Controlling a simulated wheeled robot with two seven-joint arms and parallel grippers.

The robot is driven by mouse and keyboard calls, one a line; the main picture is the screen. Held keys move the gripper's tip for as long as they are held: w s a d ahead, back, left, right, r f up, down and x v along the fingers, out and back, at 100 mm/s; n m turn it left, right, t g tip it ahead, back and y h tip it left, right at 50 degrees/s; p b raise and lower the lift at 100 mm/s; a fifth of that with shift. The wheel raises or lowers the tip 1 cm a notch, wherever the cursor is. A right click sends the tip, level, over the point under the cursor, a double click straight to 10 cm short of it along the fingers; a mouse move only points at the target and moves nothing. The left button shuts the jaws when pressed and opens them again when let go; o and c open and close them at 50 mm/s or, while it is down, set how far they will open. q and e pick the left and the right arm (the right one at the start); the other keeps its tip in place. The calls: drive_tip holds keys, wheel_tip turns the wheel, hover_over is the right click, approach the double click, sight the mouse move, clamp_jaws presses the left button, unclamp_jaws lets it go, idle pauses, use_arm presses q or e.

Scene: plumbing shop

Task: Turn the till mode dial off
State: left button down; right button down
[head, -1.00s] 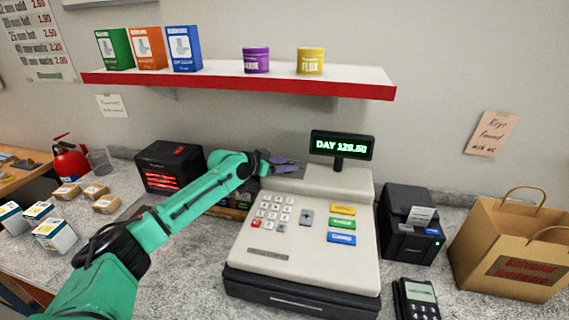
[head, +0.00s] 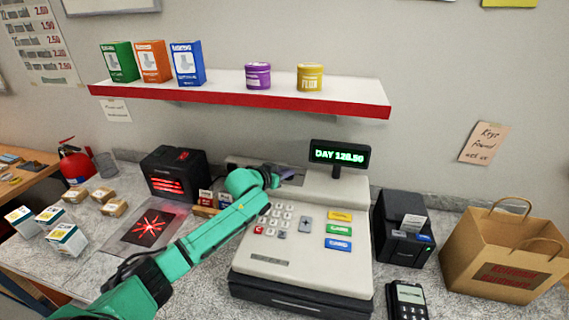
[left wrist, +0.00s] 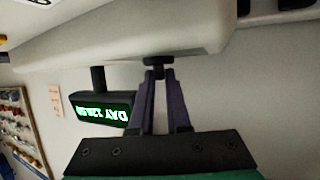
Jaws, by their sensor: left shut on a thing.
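The till (head: 300,240) is a cream cash register with a keypad, on the counter. Its display (head: 339,153) reads DAY 128.50 in green and shows upside down in the left wrist view (left wrist: 102,110). My left gripper (head: 290,172) is at the till's left rear edge, its fingers partly hidden in the head view. In the left wrist view my left gripper (left wrist: 159,76) has its purple fingers shut on a small dark dial (left wrist: 158,61) on the cream till body. The dial's markings cannot be made out, and the head view hides it. My right gripper is out of view.
A black receipt printer (head: 402,228), a card terminal (head: 407,300) and a paper bag (head: 503,250) stand right of the till. A scanner plate (head: 128,238) with a red pattern lies left, near a dark box (head: 175,172). A shelf (head: 250,97) hangs above.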

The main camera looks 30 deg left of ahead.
use_arm(q)
drive_tip(key=shift+d+n+y, duration=0.25)
drive_tip(key=shift+n+y, duration=0.15)
drive_tip(key=shift+n, duration=0.1)
drive_tip(key=shift+d+f+n+y+b, duration=0.1)
drive_tip(key=shift+f+n+y+b, duration=0.1)
drive_tip(key=shift+n+y+b, duration=0.25)
drive_tip(key=n+y+b, duration=0.1)
drive_tip(key=y+b, duration=0.1)
drive_tip(key=n+g+y+b, duration=0.1)
drive_tip(key=n+y+b, duration=0.1)
drive_tip(key=b, duration=0.1)
drive_tip(key=n+y+b, duration=0.2)
drive_tip(key=b, duration=0.1)
drive_tip(key=shift+w+d+f+n+g+y, duration=0.15)
drive_tip(key=shift+d+n+g+y, duration=0.15)
drive_tip(key=shift+g, duration=0.1)
drive_tip(key=shift+r+n+g+y+b, duration=0.35)
drive_tip(key=shift+n+y+b, duration=0.3)
drive_tip(key=shift+b, duration=0.3)
drive_tip(key=c, duration=0.7)
unclamp_jaws()
drive_tip(key=shift+o, duration=0.2)
drive_tip(key=shift+w, duration=0.15)
